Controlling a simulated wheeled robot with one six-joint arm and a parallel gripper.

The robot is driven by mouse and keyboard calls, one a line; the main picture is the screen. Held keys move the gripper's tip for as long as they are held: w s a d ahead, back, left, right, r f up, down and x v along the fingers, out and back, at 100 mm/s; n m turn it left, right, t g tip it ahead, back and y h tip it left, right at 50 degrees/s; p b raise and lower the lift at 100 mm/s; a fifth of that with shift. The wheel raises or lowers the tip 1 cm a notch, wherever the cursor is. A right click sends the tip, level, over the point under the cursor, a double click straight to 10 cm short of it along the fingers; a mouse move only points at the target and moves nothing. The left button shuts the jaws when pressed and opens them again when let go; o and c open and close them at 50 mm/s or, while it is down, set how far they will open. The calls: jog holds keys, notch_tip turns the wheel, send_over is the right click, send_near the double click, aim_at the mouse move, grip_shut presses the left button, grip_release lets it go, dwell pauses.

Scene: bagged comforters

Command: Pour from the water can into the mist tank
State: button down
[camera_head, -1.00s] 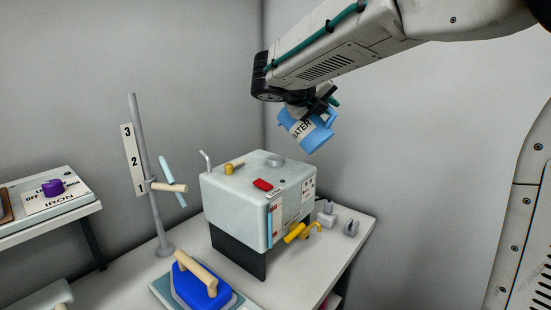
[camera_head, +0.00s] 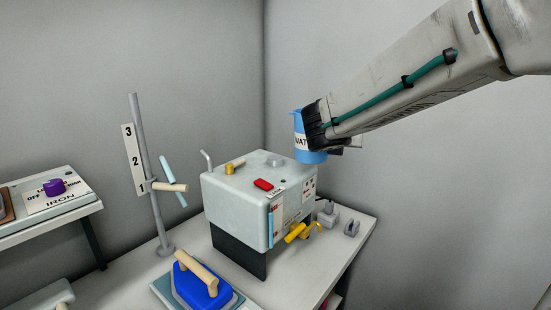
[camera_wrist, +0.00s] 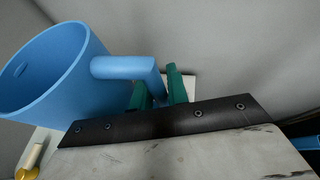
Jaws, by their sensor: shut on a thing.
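The blue water can (camera_head: 311,157) with its "WATER" label is held upright in the air, just above and behind the right side of the mist tank. My gripper (camera_head: 322,126) is shut on its handle. In the wrist view the can (camera_wrist: 75,90) shows its open rim, and the green fingers of my gripper (camera_wrist: 160,88) close around the handle. The inside looks blue; I cannot tell how much water it holds. The mist tank (camera_head: 236,200) is a pale box on a dark base, with a small dark hole, a grey knob and a red switch on top.
A blue iron (camera_head: 197,287) with a wooden handle sits in front of the tank. A grey post (camera_head: 150,180) with a numbered plate stands to the left. Yellow valve (camera_head: 296,232) and grey clips (camera_head: 328,214) are at the tank's right. An iron control panel (camera_head: 50,195) is at far left.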

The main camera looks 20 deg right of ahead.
jog(key=shift+s+d+f, duration=0.3)
jog(key=shift+s, duration=0.05)
jog(key=shift+r, duration=0.1)
jog(key=shift+r, duration=1.95)
